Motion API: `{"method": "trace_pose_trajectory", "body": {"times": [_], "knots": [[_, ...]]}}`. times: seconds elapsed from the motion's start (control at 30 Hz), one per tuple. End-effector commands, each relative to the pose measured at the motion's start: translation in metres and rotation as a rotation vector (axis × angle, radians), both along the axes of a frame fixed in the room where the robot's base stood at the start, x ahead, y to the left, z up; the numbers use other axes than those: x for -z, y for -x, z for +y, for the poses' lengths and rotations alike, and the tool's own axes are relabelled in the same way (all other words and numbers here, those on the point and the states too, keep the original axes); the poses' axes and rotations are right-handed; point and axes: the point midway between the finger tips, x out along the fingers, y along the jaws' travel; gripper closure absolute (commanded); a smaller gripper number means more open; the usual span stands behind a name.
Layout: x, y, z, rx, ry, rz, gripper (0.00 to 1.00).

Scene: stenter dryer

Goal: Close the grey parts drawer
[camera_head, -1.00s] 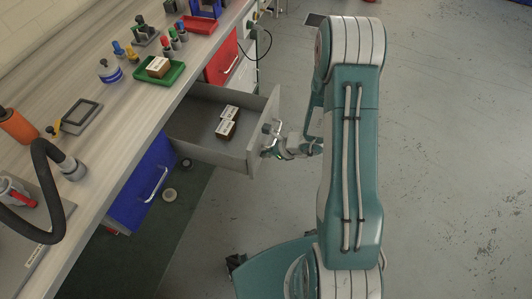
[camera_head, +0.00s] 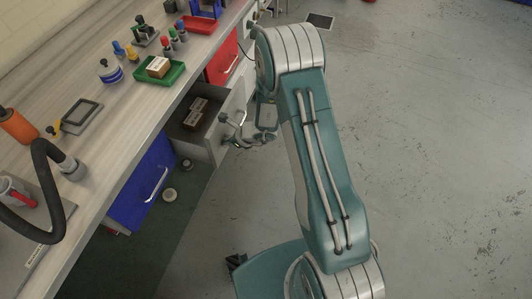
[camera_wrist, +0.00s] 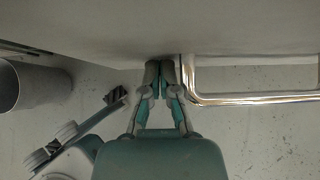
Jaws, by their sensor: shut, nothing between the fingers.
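The grey parts drawer (camera_head: 216,135) is partly open under the workbench, between the blue drawer and the red drawer. Two small brown boxes with white labels (camera_head: 194,113) lie inside it. My gripper (camera_head: 229,142) is at the drawer's front face, with its fingers together and nothing between them. In the wrist view the closed fingertips (camera_wrist: 163,62) are at the grey front panel (camera_wrist: 150,25), close beside the left end of the metal bar handle (camera_wrist: 255,98). Whether the tips touch the panel is hard to tell.
The blue drawer (camera_head: 140,185) and red drawer (camera_head: 222,62) flank the grey one. The bench top (camera_head: 125,105) holds a green tray (camera_head: 160,74), bottles and tools. The floor to the right (camera_head: 440,150) is open.

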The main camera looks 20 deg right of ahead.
Motion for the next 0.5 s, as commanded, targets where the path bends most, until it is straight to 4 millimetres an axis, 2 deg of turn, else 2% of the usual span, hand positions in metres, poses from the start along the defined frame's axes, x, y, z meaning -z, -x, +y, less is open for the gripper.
{"method": "trace_pose_trajectory", "body": {"times": [0.03, 0.2, 0.5], "knots": [[0.0, -0.008, 0.013, -0.006, 0.0, -0.002, 1.0], [0.0, -0.032, 0.045, -0.005, 0.0, -0.002, 1.0], [0.001, -0.058, 0.08, -0.001, 0.001, 0.001, 1.0]]}}
